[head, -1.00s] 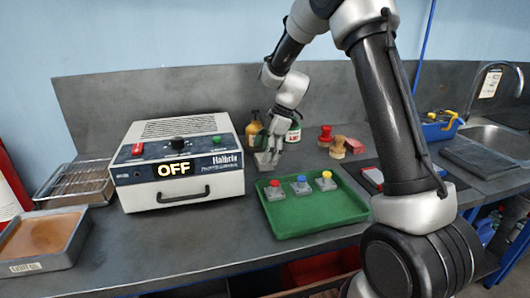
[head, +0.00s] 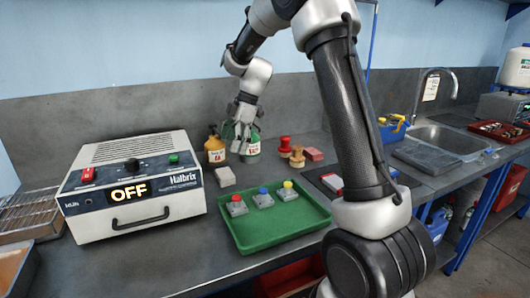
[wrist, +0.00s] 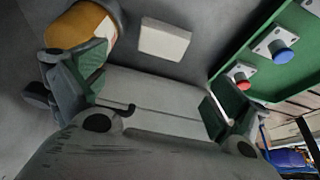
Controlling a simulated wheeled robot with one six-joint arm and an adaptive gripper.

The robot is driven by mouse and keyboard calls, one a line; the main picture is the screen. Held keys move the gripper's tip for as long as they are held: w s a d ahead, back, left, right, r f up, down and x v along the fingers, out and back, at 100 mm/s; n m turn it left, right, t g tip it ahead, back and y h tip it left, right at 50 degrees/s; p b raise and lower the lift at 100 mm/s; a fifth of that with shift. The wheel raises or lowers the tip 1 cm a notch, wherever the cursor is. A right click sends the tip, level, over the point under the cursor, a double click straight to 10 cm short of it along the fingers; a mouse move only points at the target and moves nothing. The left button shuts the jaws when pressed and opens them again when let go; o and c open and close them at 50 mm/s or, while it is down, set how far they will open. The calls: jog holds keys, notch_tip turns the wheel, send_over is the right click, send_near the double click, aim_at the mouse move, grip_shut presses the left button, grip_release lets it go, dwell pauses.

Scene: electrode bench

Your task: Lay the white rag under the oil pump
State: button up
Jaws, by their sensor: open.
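The white rag (head: 225,176) looks like a small, pale folded block. It lies flat on the dark bench between the white box and the green tray; it also shows in the wrist view (wrist: 165,40). The amber bottle with a dark top, which looks like the oil pump (head: 215,150), stands just behind the rag. An orange, rounded part of it seems to show at top left in the wrist view (wrist: 80,27). My gripper (head: 238,138) is open and empty, above the bench beside the pump and in front of a green bottle (head: 252,147), partly hiding it.
A green tray (head: 248,240) with red, blue and yellow buttons lies in front. A white Halbrix box (head: 140,222) reading OFF stands left. A red stamp-like piece (head: 285,147) and a wooden one (head: 297,157) stand right of the bottles. Bare bench surrounds the rag.

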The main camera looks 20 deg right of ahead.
jog(key=s+d+r+m+t+h, duration=0.1)
jog(key=s+d+r+m, duration=0.25)
jog(key=s+r, duration=0.4)
jog(key=s+d+m+t+h, duration=0.1)
jog(key=s+m, duration=0.3)
jog(key=s, duration=0.4)
jog(key=s+d+r+m+t+h, duration=0.1)
jog(key=s+d+m, duration=0.3)
jog(key=s, duration=0.5)
jog(key=s+d+m+t+h, duration=0.1)
jog(key=s+d+m, duration=0.2)
jog(key=s+m, duration=0.3)
jog(key=s, duration=0.3)
jog(key=shift+s+d+r+h, duration=0.2)
jog(key=shift+s+d+h, duration=0.05)
jog(key=shift+h, duration=0.05)
